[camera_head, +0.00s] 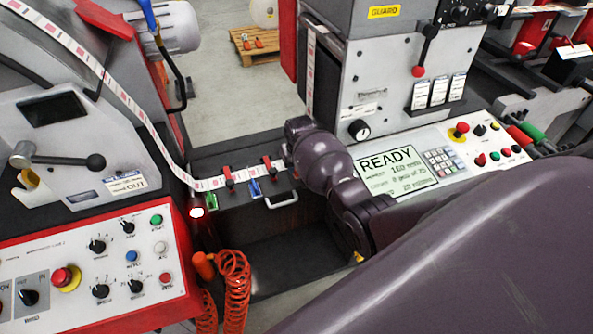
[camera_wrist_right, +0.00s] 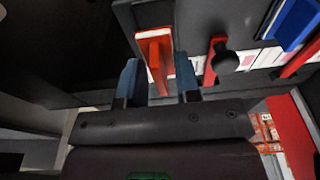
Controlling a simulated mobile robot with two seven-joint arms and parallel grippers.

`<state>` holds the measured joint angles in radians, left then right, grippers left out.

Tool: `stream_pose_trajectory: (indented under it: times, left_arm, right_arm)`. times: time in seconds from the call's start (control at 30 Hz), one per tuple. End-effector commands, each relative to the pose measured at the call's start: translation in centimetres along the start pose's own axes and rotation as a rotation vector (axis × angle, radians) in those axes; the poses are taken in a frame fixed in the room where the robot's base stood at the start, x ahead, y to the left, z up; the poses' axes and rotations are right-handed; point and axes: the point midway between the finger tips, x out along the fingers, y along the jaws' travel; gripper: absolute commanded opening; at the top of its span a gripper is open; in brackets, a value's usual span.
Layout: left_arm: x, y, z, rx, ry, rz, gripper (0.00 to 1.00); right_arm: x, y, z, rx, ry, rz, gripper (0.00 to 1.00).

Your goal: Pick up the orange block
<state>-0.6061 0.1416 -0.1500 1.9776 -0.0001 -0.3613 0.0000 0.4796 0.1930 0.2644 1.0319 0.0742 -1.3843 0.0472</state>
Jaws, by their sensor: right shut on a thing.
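The orange block (camera_wrist_right: 156,58) shows in the right wrist view, upright between the two blue-grey fingers of my right gripper (camera_wrist_right: 159,82). The fingers are shut on its sides. Its upper end sits against a dark part of the machine; I cannot tell whether it is clear of that part. In the head view my purple right arm reaches in from the right over the splice table (camera_head: 236,195) and hides the right gripper and the orange block. My left gripper is not in view.
A green block (camera_head: 211,201) and a blue block (camera_head: 255,188) sit at the table's front edge. Red clamps (camera_head: 229,178) hold the label strip (camera_head: 208,184) behind them. A coiled orange hose (camera_head: 234,285) hangs below. A red-edged control panel (camera_head: 110,265) stands at left.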

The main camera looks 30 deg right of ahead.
Motion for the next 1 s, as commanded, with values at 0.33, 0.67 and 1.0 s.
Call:
stream_pose_trajectory:
  times: [0.33,0.67,1.0]
  left_arm:
    - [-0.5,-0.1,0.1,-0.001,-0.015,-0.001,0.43]
    - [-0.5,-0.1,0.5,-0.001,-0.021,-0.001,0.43]
    - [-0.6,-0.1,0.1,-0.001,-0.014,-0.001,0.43]
  right_arm:
    - [-9.1,0.1,-1.5,0.0,0.005,0.001,0.14]
    - [-14.8,0.0,-2.3,0.0,0.001,0.0,0.14]
    - [-16.2,0.0,-2.5,0.0,0.0,0.0,0.14]
